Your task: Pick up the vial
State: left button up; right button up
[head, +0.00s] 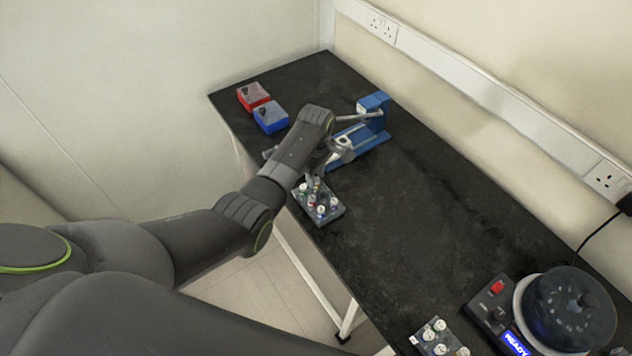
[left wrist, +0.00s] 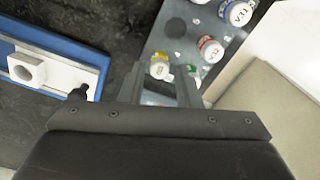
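Several small vials with white tops and coloured bands stand in a grey rack (head: 331,214) near the front edge of the bench. In the left wrist view, a vial with a yellow band (left wrist: 160,69) shows between my fingertips, with a gap on each side. A red-banded vial (left wrist: 210,48) and a blue-banded vial (left wrist: 237,13) stand to its right in that view. My left gripper (head: 313,182) points down at the far end of the rack, and its fingers (left wrist: 159,72) are open. The arm and gripper hide part of the rack. My right gripper is not in view.
A blue stand (head: 362,137) with a clamp arm is close beyond my left gripper. Red (head: 253,96) and blue (head: 271,118) boxes sit at the far left. A round dark device (head: 565,305) and a second vial rack (head: 418,341) are at lower right. The middle bench is clear.

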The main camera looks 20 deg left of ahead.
pick_arm(q)
jog(key=shift+f, duration=0.75)
grip_shut()
jog(key=shift+r, duration=0.2)
